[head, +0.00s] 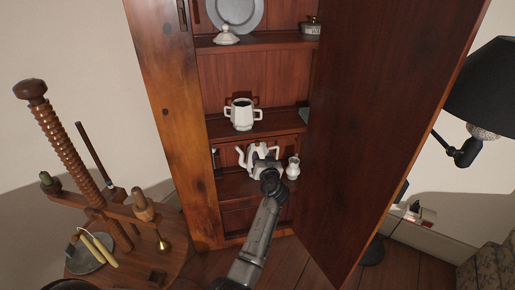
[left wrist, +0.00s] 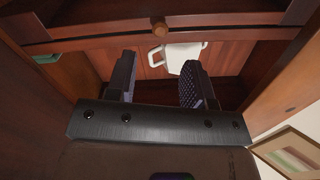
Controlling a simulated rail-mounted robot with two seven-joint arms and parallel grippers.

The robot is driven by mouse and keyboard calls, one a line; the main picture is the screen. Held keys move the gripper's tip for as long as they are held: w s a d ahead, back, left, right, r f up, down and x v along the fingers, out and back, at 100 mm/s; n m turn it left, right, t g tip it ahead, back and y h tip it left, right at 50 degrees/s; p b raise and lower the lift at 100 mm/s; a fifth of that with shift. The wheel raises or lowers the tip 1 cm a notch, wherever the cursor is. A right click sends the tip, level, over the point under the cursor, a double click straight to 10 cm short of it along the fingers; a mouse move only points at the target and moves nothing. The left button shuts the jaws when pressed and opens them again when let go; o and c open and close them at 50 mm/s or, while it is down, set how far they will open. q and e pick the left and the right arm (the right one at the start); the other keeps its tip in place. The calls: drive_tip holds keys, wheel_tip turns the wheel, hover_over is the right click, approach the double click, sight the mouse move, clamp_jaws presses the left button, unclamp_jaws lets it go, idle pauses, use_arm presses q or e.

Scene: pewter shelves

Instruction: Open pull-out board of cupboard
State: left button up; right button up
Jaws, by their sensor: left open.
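The cupboard (head: 175,110) stands ahead in the head view, with its right door (head: 385,110) open. My right gripper is not in view.
A white teapot (head: 258,155) and small jug (head: 293,167) stand on the lower shelf close to my gripper. A two-handled white pot (head: 241,115) is above. A wooden stand (head: 95,205) is left; a black lamp (head: 485,90) is right.

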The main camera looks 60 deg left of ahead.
sight(258, 145)
use_arm(q)
drive_tip(key=b+x, duration=0.2)
drive_tip(key=x, duration=0.4)
drive_tip(key=shift+a+f, duration=0.1)
drive_tip(key=shift+a, duration=0.3)
drive_tip(key=shift+b+x, duration=0.3)
drive_tip(key=shift+x, duration=0.45)
drive_tip(key=shift+w, duration=0.1)
clamp_jaws()
